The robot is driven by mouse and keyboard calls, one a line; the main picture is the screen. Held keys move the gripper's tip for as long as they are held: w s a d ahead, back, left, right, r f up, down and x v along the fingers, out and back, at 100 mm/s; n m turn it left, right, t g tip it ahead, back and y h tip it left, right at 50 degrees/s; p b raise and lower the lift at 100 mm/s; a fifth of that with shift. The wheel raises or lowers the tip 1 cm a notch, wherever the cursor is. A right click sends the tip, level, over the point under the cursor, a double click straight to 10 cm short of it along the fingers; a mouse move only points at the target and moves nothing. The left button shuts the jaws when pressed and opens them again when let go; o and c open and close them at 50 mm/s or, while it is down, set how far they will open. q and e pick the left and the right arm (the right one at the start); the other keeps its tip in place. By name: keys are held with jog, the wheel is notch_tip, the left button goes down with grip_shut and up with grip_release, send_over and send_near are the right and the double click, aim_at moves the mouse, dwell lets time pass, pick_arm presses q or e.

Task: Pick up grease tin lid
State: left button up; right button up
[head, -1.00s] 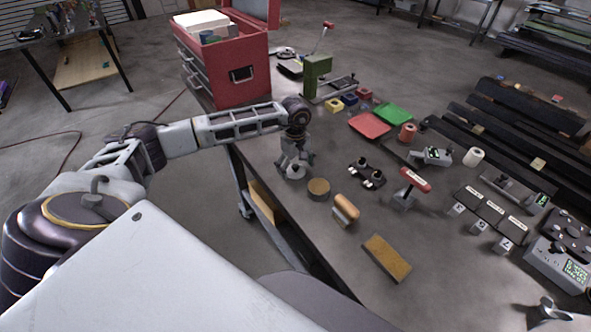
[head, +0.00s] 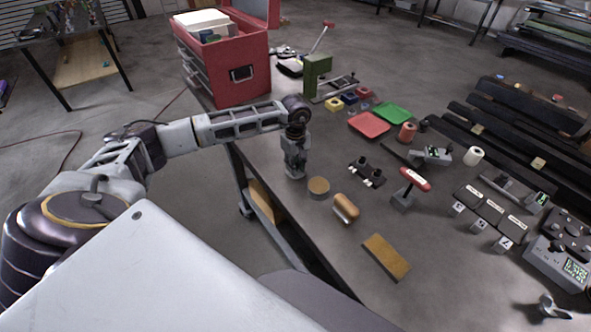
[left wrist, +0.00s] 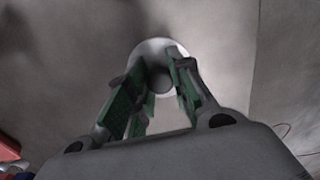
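The grease tin lid appears in the left wrist view as a pale round disc (left wrist: 142,52) with a dark knob at its middle. My left gripper (left wrist: 164,76) is over it, with its green-padded fingers on both sides of the knob and drawn in close to it. In the head view my left gripper (head: 294,172) points straight down near the table's left edge and hides most of the lid. A round tin with a brown top (head: 318,187) stands just right of it. A small metallic piece at the lower right corner may be my right gripper (head: 552,309); its fingers are unclear.
A wooden-handled tool (head: 346,206) and a brown block (head: 386,257) lie nearer on the table. A black fixture (head: 367,172) and a red-handled stamp (head: 410,185) stand to the right. The red tool chest (head: 232,75) is behind the arm.

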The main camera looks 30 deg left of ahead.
pick_arm(q)
jog(key=shift+c, duration=0.2)
jog(key=shift+r, duration=0.5)
notch_tip(320, 180, up, 9)
jog(key=shift+f+b, duration=0.1)
jog(key=shift+b, duration=0.9)
